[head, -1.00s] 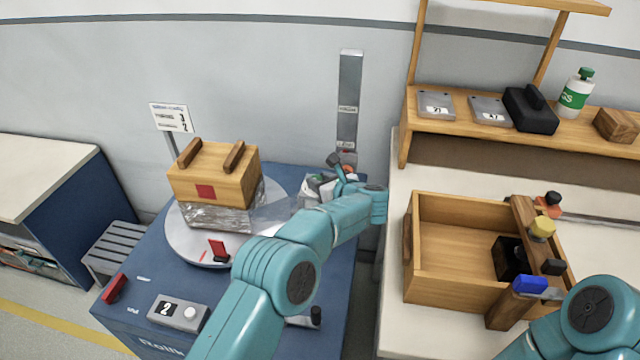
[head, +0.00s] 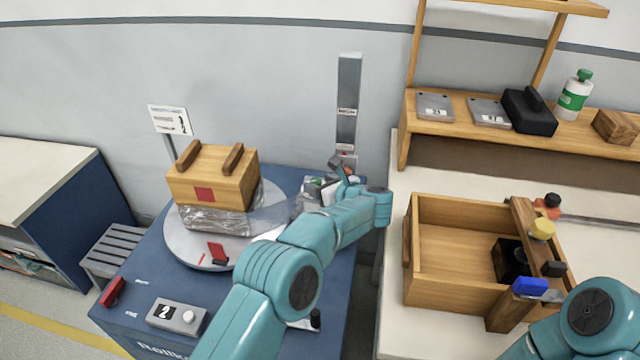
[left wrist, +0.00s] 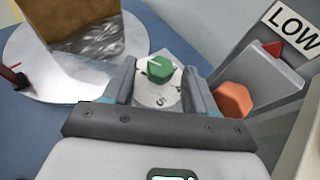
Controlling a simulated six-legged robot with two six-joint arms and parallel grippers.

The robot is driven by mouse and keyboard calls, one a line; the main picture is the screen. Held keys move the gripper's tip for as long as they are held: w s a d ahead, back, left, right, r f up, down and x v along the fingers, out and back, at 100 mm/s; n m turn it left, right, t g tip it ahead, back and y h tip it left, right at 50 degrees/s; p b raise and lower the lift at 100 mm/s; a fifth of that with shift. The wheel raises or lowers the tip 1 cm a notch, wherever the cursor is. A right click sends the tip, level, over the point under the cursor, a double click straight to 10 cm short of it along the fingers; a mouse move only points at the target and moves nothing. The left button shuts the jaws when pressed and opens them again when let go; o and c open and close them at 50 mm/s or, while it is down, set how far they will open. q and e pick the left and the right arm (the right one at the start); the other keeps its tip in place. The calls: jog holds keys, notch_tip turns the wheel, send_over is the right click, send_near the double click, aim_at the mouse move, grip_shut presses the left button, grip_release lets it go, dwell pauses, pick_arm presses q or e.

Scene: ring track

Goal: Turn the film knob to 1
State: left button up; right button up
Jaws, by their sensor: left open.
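A green knob (left wrist: 160,69) with a pale pointer line sits on a white dial (left wrist: 155,95) in the left wrist view. An "S" shows on the dial; its other marks are hidden or too small to read. My left gripper (left wrist: 160,78) is open, with one finger on each side of the knob and gaps between. In the head view my left gripper (head: 326,190) is at the back right of the blue turntable base (head: 215,290), partly behind its own arm. My right arm shows at lower right, but its gripper is out of view.
An orange knob (left wrist: 233,100) is close beside the right finger, below a "LOW" plate (left wrist: 292,25) with a red pointer. The turntable (head: 185,245) carries a film-wrapped wooden box (head: 213,175). A mast (head: 348,100) stands behind. A grey box marked 2 (head: 177,316) is at the front.

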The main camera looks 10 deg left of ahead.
pick_arm(q)
jog(key=v, duration=0.6)
jog(key=shift+s+d+b, duration=0.25)
jog(key=shift+b, duration=0.05)
jog(key=shift+r, duration=0.2)
